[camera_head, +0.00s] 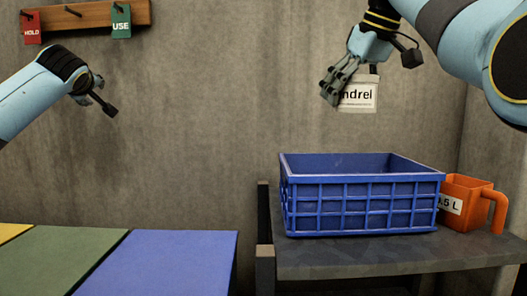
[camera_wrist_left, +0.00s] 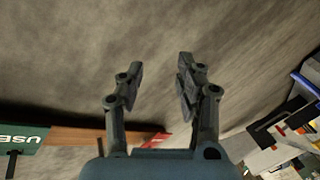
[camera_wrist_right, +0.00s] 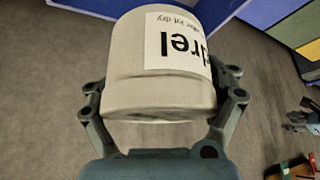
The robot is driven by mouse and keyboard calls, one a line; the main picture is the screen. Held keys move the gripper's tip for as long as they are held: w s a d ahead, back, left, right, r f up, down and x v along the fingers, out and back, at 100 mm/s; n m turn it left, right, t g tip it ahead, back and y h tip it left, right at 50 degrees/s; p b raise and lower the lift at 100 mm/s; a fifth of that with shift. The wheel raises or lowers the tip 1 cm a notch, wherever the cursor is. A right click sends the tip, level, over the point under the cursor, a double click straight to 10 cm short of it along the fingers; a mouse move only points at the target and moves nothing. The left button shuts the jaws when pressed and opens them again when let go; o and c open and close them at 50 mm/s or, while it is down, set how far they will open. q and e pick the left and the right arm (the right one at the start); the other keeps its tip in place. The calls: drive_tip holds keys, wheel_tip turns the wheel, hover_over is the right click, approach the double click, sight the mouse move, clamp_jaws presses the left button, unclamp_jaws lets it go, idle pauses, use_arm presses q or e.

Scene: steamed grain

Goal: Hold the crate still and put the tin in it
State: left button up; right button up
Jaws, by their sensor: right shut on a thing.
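The blue crate (camera_head: 362,207) stands on a dark grey stand at the right of the head view, and its inside looks empty from here. My right gripper (camera_head: 345,82) is shut on the white tin (camera_head: 358,97) and holds it in the air above the crate. The tin (camera_wrist_right: 160,70) fills the right wrist view, gripped between both fingers, with a printed label partly hidden. My left gripper (camera_wrist_left: 158,80) is open and empty in the left wrist view. In the head view it is raised at the left, far from the crate.
An orange measuring jug (camera_head: 465,204) stands close against the crate's right side. The dark stand (camera_head: 400,255) has a bare strip in front. A table with yellow, green and blue areas (camera_head: 160,265) lies at the lower left. A peg rail (camera_head: 88,15) with red and green tags hangs on the wall.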

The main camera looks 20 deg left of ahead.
use_arm(q)
drive_tip(key=w+d+f+n+h, duration=0.35)
drive_tip(key=d+f+h, duration=0.5)
drive_tip(key=d, duration=0.65)
drive_tip(key=n+g+h, duration=0.2)
drive_tip(key=g+h, duration=0.6)
drive_tip(key=h, duration=0.7)
approach(329, 179)
drive_tip(key=x, duration=1)
drive_tip(key=shift+w+d, duration=0.1)
drive_tip(key=shift+w, duration=0.15)
clamp_jaws()
